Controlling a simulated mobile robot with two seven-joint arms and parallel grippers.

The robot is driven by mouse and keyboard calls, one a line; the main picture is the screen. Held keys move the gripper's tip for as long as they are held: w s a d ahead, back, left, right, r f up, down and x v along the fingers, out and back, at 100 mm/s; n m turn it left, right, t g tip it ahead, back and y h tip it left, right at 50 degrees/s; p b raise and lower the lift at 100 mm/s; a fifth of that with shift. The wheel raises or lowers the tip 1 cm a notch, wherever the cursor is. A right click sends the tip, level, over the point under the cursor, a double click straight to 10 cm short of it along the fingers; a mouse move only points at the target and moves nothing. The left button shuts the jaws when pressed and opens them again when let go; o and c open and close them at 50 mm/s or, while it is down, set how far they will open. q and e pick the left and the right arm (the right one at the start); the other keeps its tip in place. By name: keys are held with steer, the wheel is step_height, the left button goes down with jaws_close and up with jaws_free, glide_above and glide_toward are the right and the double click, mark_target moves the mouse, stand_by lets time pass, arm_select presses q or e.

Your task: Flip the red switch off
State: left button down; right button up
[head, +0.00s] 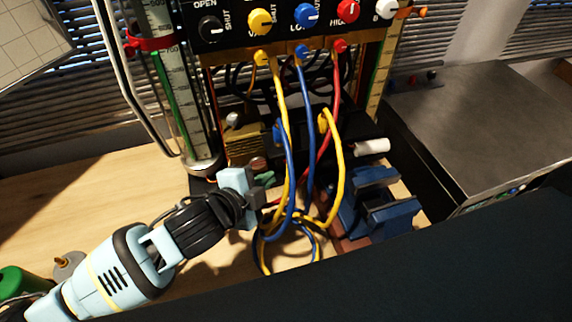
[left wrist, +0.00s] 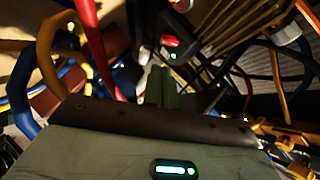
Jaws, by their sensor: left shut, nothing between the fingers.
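In the left wrist view a small red switch (left wrist: 170,41) sits on a dark housing, with a small green light just below it. In the head view I cannot make the switch out behind the gripper and cables. My left gripper (head: 266,181) is among the cables at the foot of the gauge rig. Its fingers (left wrist: 162,86) are shut and empty, and they point toward the switch in the left wrist view. A gap seems to lie between fingertips and switch, but contact is hard to judge. My right gripper is not in view.
Yellow (head: 341,165), blue (head: 308,130) and red (head: 329,130) cables hang from the rig's panel (head: 285,30) and loop beside the left gripper. A blue vise-like object (head: 385,215) stands to the right. A glass tube (head: 180,90) stands behind left. Bare wooden table (head: 70,205) lies at left.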

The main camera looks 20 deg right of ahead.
arm_select(q)
steer(key=x, duration=0.8)
steer(key=shift+w+d+f+b, duration=0.2)
steer(key=shift+d+b, duration=0.1)
steer(key=shift+b, duration=0.1)
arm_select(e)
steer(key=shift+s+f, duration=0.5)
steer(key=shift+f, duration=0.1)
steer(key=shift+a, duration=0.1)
